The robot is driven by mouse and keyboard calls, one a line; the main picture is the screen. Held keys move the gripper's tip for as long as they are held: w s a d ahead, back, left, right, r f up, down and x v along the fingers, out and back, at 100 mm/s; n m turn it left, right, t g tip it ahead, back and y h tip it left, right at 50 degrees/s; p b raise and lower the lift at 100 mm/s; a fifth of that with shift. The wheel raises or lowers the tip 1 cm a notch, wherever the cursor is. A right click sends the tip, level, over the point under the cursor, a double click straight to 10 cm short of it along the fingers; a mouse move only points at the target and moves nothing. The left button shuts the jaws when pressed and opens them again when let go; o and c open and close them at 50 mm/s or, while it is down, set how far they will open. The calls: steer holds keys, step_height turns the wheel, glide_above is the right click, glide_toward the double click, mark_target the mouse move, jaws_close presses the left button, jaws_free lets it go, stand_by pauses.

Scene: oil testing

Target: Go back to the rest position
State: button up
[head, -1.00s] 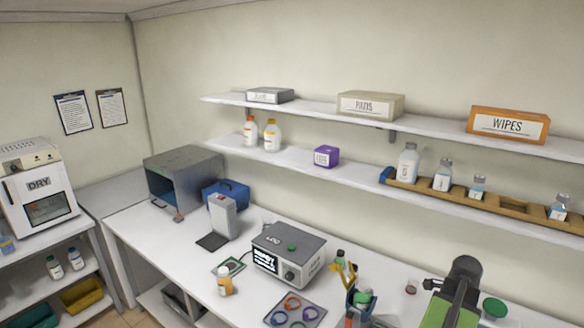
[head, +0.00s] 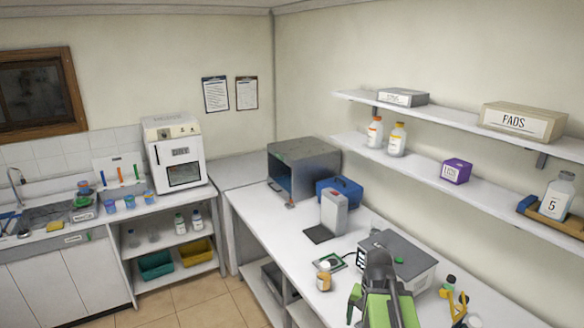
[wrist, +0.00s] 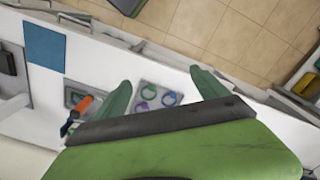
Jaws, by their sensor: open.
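My gripper shows in the wrist view (wrist: 162,88) with its two green fingers spread apart and nothing between them that it holds. It hangs over the white bench, and a grey mat with coloured rings (wrist: 158,97) lies below, between the fingers in the picture. In the head view my green and dark arm (head: 383,300) stands at the bottom right, in front of a grey instrument box (head: 405,250). The fingertips cannot be made out there.
The white bench (head: 255,220) carries a grey open-fronted box (head: 315,155), a blue case (head: 345,192) and an orange-labelled bottle (head: 324,278). A drying oven (head: 172,135) stands left of the corner. Shelves line the right wall. The tiled floor (head: 205,300) is clear.

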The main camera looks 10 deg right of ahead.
steer(key=w+a+n, duration=0.2)
steer(key=a+n, duration=0.5)
steer(key=a, duration=1)
step_height(320, 180, down, 22)
steer(key=b, duration=2.2)
steer(key=shift+s+f, duration=0.15)
steer(key=shift+s, duration=0.05)
steer(key=shift+r, duration=0.2)
steer(key=shift+c, duration=0.4)
